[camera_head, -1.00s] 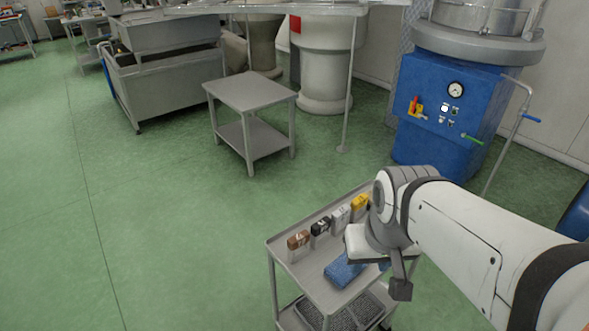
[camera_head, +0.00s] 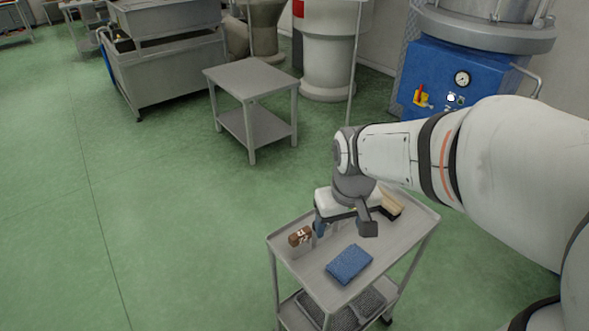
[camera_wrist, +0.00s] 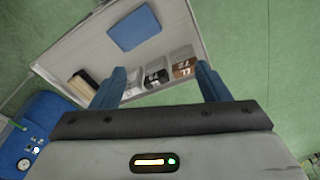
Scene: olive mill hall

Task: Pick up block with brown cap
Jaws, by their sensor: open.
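The block with brown cap (camera_head: 300,239) stands upright near the left end of the cart's top, with a pale body below its cap. In the wrist view it (camera_wrist: 184,68) shows just inside the right finger. My gripper (camera_head: 325,225) is open, above the row of blocks and just right of the brown-capped one. In the wrist view the open fingers (camera_wrist: 162,70) frame a block with black cap (camera_wrist: 155,77) and the brown-capped one. I see no contact with either. My gripper and wrist hide most other blocks in the head view.
A blue folded cloth or pad (camera_head: 349,264) lies on the cart top (camera_head: 398,240), in front of the row. A wooden brush (camera_head: 391,205) lies at the right end. Another grey table (camera_head: 250,78) stands behind, with open green floor between.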

